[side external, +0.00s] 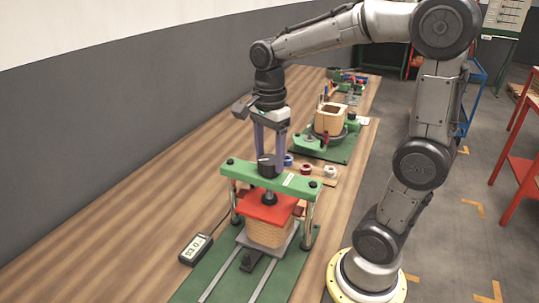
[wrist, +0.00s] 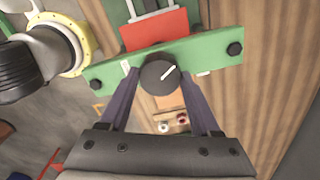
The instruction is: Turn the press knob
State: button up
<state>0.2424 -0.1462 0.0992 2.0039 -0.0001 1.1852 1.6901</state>
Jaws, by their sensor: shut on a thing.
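The press knob (wrist: 159,75) is a dark round knob with a white pointer line, on top of the press's green crossbar (side external: 240,173). The knob (side external: 266,165) also shows in the side view, between my fingers. My gripper (side external: 268,162) points down over the crossbar, its two purple-grey fingers shut on the knob. In the wrist view the fingers reach to both sides of the knob, and the pointer line slants up to the right. Below the crossbar, a red plate (side external: 269,208) sits over a tan coil block (side external: 267,233) on the green press base (side external: 205,283).
A handheld meter (side external: 195,249) lies left of the press, with a cable. Behind the press are small spools (side external: 330,171) and a green fixture (side external: 345,148) holding another tan coil (side external: 330,118). The wooden table (side external: 130,190) is clear on the left.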

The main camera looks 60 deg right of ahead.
jog(key=n, duration=0.6)
jog(key=shift+n, duration=0.3)
jog(key=n, duration=1.2)
jog(key=shift+r+n, duration=0.1)
jog(key=shift+n, duration=0.2)
jog(key=n, duration=1.3)
jog(key=shift+n, duration=0.3)
jog(key=n, duration=1.3)
jog(key=shift+n, duration=0.3)
jog(key=n, duration=0.6)
jog(key=shift+n, duration=0.4)
